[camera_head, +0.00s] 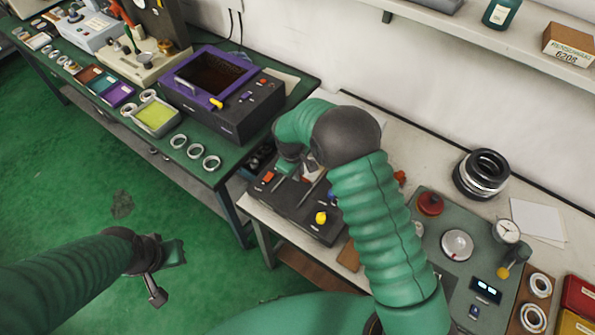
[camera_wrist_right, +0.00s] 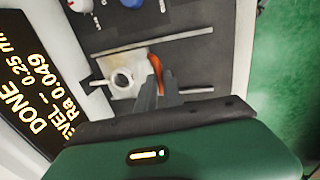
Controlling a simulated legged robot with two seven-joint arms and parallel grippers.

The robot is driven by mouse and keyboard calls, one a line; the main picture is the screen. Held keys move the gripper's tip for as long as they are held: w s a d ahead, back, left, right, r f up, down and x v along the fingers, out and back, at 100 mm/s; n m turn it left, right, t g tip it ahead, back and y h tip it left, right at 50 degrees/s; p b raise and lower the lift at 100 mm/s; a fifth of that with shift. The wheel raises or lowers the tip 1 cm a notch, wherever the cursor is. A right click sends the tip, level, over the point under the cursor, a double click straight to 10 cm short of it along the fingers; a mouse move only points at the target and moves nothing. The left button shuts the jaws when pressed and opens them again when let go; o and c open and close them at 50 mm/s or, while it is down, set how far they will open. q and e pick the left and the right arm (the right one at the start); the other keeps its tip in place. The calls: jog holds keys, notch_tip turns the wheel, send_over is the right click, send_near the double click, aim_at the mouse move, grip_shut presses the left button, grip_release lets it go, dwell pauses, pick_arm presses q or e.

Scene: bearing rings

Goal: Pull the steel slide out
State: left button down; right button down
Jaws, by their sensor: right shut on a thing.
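The steel slide (camera_wrist_right: 124,75) is a pale metal plate with a round hole, lying between two thin rails on a dark fixture (camera_head: 312,226) in the right wrist view. A curved orange piece (camera_wrist_right: 156,66) stands at its right end. My right gripper (camera_wrist_right: 160,82) is shut at that end of the slide; its fingers cover the exact grip. In the head view my right arm and hand (camera_head: 291,168) hide much of the slide. My left gripper (camera_head: 160,278) hangs over the green floor, away from the fixture; its finger gap is unclear.
A lit display (camera_wrist_right: 40,95) reading "DONE" stands beside the fixture. A yellow knob (camera_head: 321,217) sits on the fixture. A stack of dark rings (camera_head: 482,174) and a grey-green panel with gauges (camera_head: 440,212) are to the right. The purple-framed machine (camera_head: 215,90) stands on the left bench.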

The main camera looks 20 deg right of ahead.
jog(key=shift+w, duration=0.1)
jog(key=shift+a, duration=0.15)
jog(key=s+a, duration=0.4)
jog(key=a, duration=0.1)
jog(key=s+a, duration=0.2)
jog(key=shift+a, duration=0.4)
jog(key=shift+d, duration=0.1)
jog(key=c, duration=1.7)
grip_release()
jog(key=shift+o, duration=1.1)
jog(key=shift+s, duration=0.1)
jog(key=shift+a, duration=0.25)
notch_tip(320, 180, up, 17)
jog(key=s+a, duration=0.2)
jog(key=shift+a+f+b, duration=0.2)
jog(key=shift+a+b, duration=0.1)
jog(key=shift+b, duration=0.15)
